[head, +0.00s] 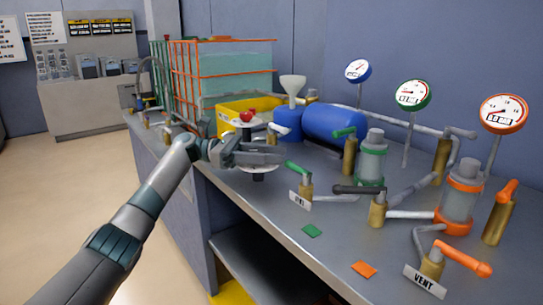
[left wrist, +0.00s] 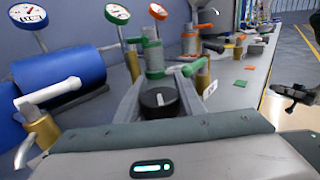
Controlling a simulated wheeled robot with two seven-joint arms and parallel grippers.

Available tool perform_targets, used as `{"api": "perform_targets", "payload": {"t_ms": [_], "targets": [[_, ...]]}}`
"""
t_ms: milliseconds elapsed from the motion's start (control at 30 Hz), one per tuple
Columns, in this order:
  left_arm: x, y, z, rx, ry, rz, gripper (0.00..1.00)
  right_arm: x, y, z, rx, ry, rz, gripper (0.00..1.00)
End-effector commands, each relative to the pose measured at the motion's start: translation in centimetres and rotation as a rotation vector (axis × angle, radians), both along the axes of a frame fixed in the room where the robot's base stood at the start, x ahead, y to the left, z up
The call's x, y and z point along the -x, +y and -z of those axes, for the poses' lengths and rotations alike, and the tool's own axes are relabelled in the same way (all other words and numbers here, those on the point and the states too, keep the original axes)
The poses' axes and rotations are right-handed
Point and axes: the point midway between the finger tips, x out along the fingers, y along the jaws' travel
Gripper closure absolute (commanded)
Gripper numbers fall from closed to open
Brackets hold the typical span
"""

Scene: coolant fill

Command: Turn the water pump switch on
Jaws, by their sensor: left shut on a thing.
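My left gripper (head: 272,153) reaches over the left part of the bench and is shut on the black round knob (left wrist: 160,100) of a switch. In the left wrist view the knob sits between the two fingers, with a pale pointer line on its top running roughly away from the wrist. In the head view the fingers hide most of the knob, and a dark part shows just below them. A dark shape that looks like my right gripper (left wrist: 295,92) shows at the right edge of the left wrist view; its jaws are too small to read.
Green and orange tags lie on clear bench front.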

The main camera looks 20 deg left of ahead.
Motion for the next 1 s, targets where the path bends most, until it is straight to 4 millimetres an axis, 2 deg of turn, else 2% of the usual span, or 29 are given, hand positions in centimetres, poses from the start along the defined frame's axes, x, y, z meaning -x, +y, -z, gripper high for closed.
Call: {"api": "perform_targets", "payload": {"t_ms": [133,167,200,233,667,867,1000], "targets": [[-0.1,0.1,-0.3,0.004,-0.002,-0.003,0.87,0.0,0.0,0.0,0.000,0.001,0.000,0.67],[-0.1,0.0,-0.3,0.004,-0.002,-0.003,0.60,0.0,0.0,0.0,0.000,0.001,0.000,0.67],[-0.1,0.0,-0.3,0.004,-0.002,-0.002,0.50,0.0,0.0,0.0,0.000,0.001,0.000,0.67],[0.0,0.0,-0.3,0.003,-0.002,-0.002,0.46,0.0,0.0,0.0,0.000,0.001,0.000,0.67],[0.0,0.4,-0.1,0.000,0.000,-0.001,0.46,0.0,0.0,0.0,0.001,0.002,0.000,0.67],[0.1,2.2,-0.1,0.000,0.001,-0.003,0.46,0.0,0.0,0.1,0.002,0.005,0.000,0.67],[0.3,4.5,-0.1,-0.001,0.000,-0.004,0.46,-0.1,0.0,0.1,0.003,0.007,-0.001,0.67]]}}
